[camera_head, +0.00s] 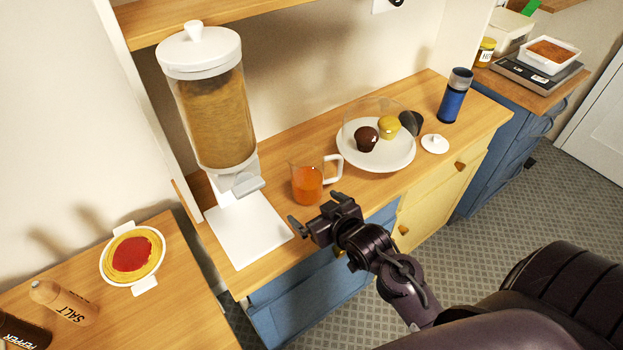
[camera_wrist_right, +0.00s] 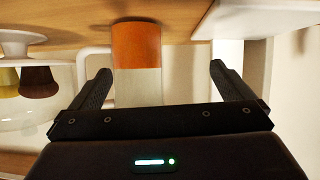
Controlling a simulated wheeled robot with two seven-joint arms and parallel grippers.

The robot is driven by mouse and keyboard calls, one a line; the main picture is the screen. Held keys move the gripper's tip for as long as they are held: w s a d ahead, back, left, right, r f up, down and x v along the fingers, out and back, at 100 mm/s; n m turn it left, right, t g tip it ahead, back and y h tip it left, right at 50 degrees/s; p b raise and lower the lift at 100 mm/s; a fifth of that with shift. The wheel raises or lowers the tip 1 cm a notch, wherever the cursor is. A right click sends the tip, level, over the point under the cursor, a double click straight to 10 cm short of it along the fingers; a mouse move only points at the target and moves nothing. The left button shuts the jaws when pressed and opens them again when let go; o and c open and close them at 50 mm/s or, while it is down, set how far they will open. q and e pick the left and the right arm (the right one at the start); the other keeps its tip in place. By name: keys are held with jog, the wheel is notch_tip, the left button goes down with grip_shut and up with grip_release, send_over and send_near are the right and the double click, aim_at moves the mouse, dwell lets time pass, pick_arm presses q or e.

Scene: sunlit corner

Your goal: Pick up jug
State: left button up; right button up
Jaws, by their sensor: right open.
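The jug (camera_head: 307,184) is a clear vessel with orange liquid and a white handle on its right side. It stands upright on the wooden counter, just right of the dispenser's white base. My right gripper (camera_head: 313,208) is open and empty, close in front of the jug and apart from it in the head view. In the right wrist view the jug (camera_wrist_right: 137,50) appears upside down, between and beyond the two spread fingers of my right gripper (camera_wrist_right: 160,82). My left gripper is not in view.
A cereal dispenser (camera_head: 208,110) stands left of the jug, its white base (camera_head: 247,232) beside it. A white plate (camera_head: 386,160) with two muffins under a clear cover, a small white lid (camera_head: 435,144) and a blue bottle (camera_head: 454,98) stand to the right. Blue and yellow cabinet fronts lie below.

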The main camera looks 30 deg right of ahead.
aim_at(317, 179)
jog(key=d+t, duration=0.1)
jog(key=w+t, duration=0.1)
jog(key=w+d+r+t+y, duration=0.1)
jog(key=t, duration=0.1)
jog(key=shift+w+d+r, duration=0.1)
jog(key=shift+w+d, duration=0.05)
jog(key=shift+d, duration=0.15)
jog(key=shift+w+d+r+t, duration=0.1)
jog(key=shift+d+r+t, duration=0.25)
jog(key=shift+t, duration=0.25)
jog(key=shift+w+r, duration=0.1)
jog(key=shift+w, duration=0.15)
jog(key=w+p, duration=0.3)
jog(key=w, duration=0.3)
jog(key=shift+w+r, duration=0.1)
jog(key=shift+r, duration=0.1)
jog(key=shift+w+a+f, duration=0.1)
jog(key=shift+w+f, duration=0.1)
jog(key=shift+w, duration=0.3)
jog(key=c, duration=1.4)
jog(key=shift+r, duration=0.15)
jog(key=shift+c, duration=0.4)
jog(key=shift+r, duration=0.2)
